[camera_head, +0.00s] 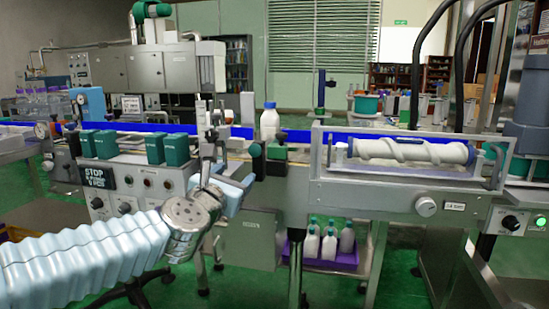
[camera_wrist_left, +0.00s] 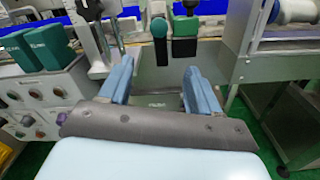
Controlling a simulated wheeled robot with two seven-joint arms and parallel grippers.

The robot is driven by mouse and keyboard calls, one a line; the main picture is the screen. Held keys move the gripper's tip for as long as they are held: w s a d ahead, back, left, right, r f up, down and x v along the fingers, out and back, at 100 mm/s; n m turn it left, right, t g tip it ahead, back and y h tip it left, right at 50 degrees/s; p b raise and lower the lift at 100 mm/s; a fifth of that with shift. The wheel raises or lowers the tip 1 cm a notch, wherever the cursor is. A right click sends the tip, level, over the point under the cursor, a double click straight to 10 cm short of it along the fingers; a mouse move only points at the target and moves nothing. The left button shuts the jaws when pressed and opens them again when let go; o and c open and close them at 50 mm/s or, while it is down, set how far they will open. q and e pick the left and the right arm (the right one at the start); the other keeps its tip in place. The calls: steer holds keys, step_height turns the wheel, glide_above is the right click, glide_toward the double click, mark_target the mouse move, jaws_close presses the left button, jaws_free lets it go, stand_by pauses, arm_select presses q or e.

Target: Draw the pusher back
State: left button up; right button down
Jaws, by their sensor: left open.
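A dark green round knob (camera_head: 255,150) on a dark stem stands at the front edge of the conveyor, beside a dark green and black block (camera_head: 276,158). I cannot tell for sure which part is the pusher. In the left wrist view the knob (camera_wrist_left: 159,28) and the block (camera_wrist_left: 186,30) are just beyond my fingers. My left gripper (camera_head: 228,182) is open, below and left of the knob in the head view. In the left wrist view its blue fingers (camera_wrist_left: 158,72) are spread with nothing between them. My right gripper is out of view.
Metal uprights (camera_head: 212,140) stand close by my left gripper. Several green boxes (camera_head: 154,148) are to the left, above a control panel (camera_head: 128,185). A white bottle (camera_head: 269,122) stands on the blue conveyor. A guarded white screw (camera_head: 410,151) is on the right.

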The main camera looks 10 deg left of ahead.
mark_target(254, 152)
arm_select(q)
steer(key=shift+n, duration=0.3)
steer(key=w, duration=0.4)
steer(key=w+p, duration=0.1)
steer(key=w, duration=0.4)
steer(key=w+r, duration=0.1)
steer(key=w, duration=0.3)
steer(key=shift+w+d+p, duration=0.2)
steer(key=shift+w+p, duration=0.05)
steer(key=shift+p, duration=0.05)
steer(key=shift+f, duration=0.1)
jaws_close()
